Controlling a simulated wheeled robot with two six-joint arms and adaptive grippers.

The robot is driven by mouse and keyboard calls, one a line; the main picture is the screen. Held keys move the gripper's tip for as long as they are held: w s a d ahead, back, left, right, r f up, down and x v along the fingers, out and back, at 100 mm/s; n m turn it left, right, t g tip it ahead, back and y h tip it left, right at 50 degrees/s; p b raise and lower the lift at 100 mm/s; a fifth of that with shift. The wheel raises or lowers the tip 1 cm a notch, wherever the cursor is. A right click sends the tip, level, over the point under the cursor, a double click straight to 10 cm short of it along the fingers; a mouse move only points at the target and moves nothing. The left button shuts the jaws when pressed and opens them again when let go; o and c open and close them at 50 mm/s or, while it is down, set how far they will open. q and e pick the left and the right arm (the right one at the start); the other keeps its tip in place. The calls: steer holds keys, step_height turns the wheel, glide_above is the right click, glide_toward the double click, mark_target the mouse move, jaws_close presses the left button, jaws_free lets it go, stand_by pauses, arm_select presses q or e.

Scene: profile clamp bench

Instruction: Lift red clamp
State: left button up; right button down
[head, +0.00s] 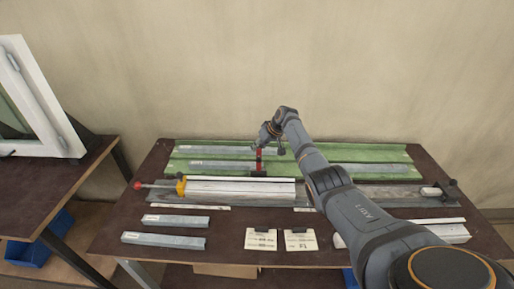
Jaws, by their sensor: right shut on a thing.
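The red clamp (259,160) stands upright at the middle of the bench, over the green mat and a grey profile. My right gripper (265,146) reaches in from the right and is shut on the top of the red clamp. The fingers are small and partly hidden by the wrist. Whether the clamp's lower end touches the bench is too small to tell. My left gripper is not in view.
In front, a white profile (240,188) lies by a yellow clamp (181,186) with a red-ended bar. Loose profiles (163,241) and two paper cards (261,239) lie nearer. A window frame (35,95) stands on the left table.

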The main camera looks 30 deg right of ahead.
steer(key=shift+w+d+r, duration=0.2)
steer(key=shift+d+r, duration=0.2)
steer(key=c, duration=1.5)
jaws_free()
steer(key=o, duration=0.4)
steer(key=shift+s+d+f, duration=0.15)
steer(key=shift+s+d, duration=0.05)
steer(key=shift+s+f, duration=0.1)
steer(key=shift+a+f, duration=0.2)
steer(key=shift+a, duration=0.1)
steer(key=v, duration=1.2)
steer(key=shift+r, duration=0.15)
